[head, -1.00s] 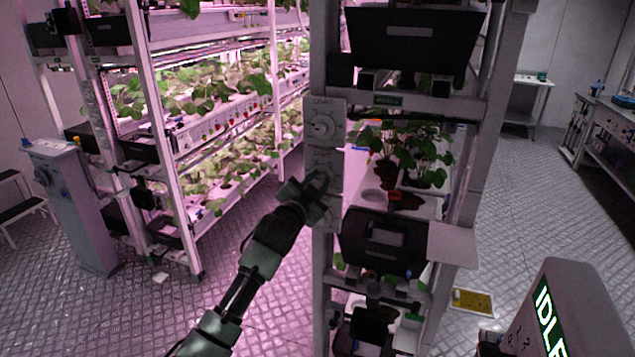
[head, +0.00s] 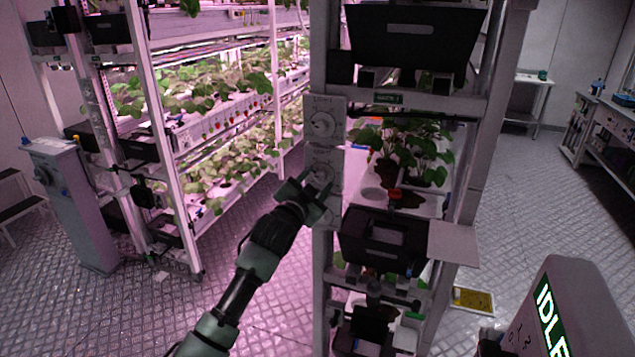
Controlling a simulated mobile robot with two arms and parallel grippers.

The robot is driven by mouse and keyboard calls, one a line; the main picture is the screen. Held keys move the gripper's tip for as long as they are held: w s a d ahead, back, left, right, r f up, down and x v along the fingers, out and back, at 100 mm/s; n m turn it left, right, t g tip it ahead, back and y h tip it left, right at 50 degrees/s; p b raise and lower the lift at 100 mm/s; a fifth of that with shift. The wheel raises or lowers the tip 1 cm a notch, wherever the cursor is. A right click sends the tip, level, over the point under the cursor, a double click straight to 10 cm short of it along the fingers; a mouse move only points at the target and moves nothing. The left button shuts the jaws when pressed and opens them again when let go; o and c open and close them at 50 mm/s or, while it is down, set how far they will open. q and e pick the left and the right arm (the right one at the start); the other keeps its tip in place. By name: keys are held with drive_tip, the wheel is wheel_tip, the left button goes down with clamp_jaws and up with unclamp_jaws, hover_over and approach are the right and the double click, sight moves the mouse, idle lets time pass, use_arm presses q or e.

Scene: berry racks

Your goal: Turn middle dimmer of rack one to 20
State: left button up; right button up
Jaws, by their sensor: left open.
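The near rack (head: 318,260) carries a pale control panel on its front post. An upper dimmer knob (head: 322,124) marked LIGHT shows clearly on it. A second dimmer (head: 322,172) sits below it and is partly covered by my left gripper (head: 318,186). My left gripper is open, with its fingers at the lower part of this second dimmer. I cannot tell whether the fingers touch the knob, and its setting is not readable. My right gripper is not in view.
Potted plants (head: 405,155) stand on the near rack's shelf, with a black bin (head: 385,240) below. A lit plant rack (head: 170,150) stands to the left. A grey box reading IDLE (head: 560,310) is at the lower right. Metal floor is free between the racks.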

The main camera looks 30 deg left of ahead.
use_arm(q)
drive_tip(key=b+v, duration=0.2)
drive_tip(key=v, duration=0.5)
drive_tip(key=shift+f, duration=0.1)
